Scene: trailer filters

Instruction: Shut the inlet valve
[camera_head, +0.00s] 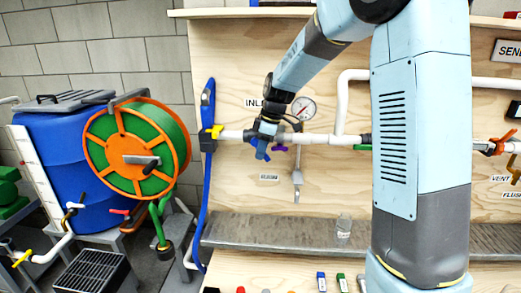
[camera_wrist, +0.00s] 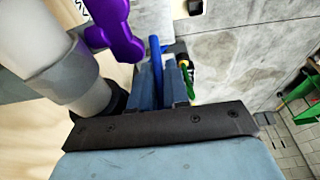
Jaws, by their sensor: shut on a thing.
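The inlet valve's blue lever handle (camera_head: 262,151) hangs below the white pipe, under a partly hidden label reading "INLE" (camera_head: 255,103). It slants slightly down from the pipe. My gripper (camera_head: 264,136) is at this handle. In the wrist view, my gripper's two fingers (camera_wrist: 165,82) are shut on the blue handle (camera_wrist: 156,52), which sticks out beyond them. The valve body is mostly hidden by my gripper in the head view.
A purple handle (camera_head: 280,148) is just right of the blue one and close to my fingers in the wrist view (camera_wrist: 113,28). A pressure gauge (camera_head: 304,108) sits above the pipe. A yellow handle (camera_head: 215,131) is left. A glass jar (camera_head: 344,226) stands on the shelf below.

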